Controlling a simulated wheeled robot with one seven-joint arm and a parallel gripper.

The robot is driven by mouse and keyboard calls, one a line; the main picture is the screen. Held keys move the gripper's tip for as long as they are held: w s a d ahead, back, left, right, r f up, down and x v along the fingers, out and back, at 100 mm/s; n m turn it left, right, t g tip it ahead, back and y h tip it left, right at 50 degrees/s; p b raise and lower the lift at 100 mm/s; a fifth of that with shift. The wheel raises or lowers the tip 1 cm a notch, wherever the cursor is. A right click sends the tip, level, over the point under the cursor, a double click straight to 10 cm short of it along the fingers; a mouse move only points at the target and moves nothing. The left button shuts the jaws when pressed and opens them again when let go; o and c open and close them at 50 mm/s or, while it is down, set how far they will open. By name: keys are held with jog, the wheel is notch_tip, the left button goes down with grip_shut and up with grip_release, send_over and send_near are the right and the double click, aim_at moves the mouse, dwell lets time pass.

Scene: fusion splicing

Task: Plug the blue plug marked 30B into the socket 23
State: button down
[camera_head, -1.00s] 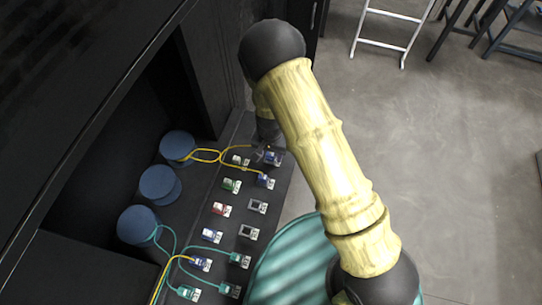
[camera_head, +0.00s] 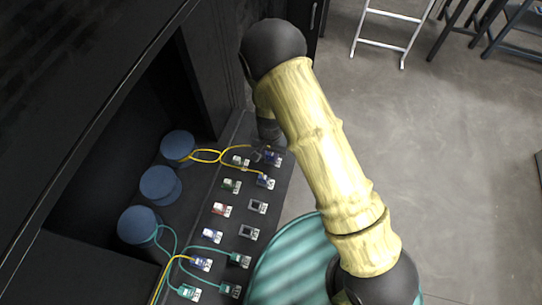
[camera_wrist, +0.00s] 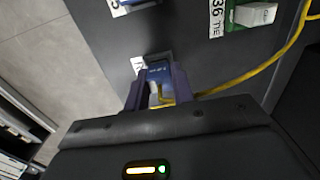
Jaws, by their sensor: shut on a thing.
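A blue plug (camera_wrist: 159,74) with a yellow cable (camera_wrist: 238,82) sits between the fingers of my gripper (camera_wrist: 157,88) in the wrist view. The gripper is shut on it. The plug's front is at a grey socket (camera_wrist: 158,57) on the dark panel; I cannot tell how deep it is in. The white label (camera_wrist: 137,65) beside this socket is partly hidden, and its number cannot be read. The plug's marking is too small to read. In the head view, the blue plug (camera_head: 272,158) is at the far end of the right-hand row, beside my gripper (camera_head: 262,153).
A green socket unit (camera_wrist: 255,14) with a white plug, labelled 36, is near in the wrist view. The dark panel (camera_head: 228,226) carries several other sockets and plugs. Blue round spools (camera_head: 160,184) stand on the left, with yellow and teal cables running from them.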

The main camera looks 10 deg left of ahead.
aim_at(270, 153)
jog(key=shift+r+p, duration=2.1)
jog(key=shift+r, duration=0.7)
jog(key=w+d+f+b, duration=0.2)
jog(key=d, duration=0.9)
jog(key=w+d+f+b, duration=0.3)
jog(key=d, duration=0.7)
jog(key=w+d+f+n+b, duration=0.1)
jog(key=w+d+f+b, duration=0.1)
jog(key=d, duration=0.9)
jog(key=shift+w+d+f+b, duration=0.15)
jog(key=shift+d+f+b, duration=0.2)
jog(key=shift+f+b, duration=0.3)
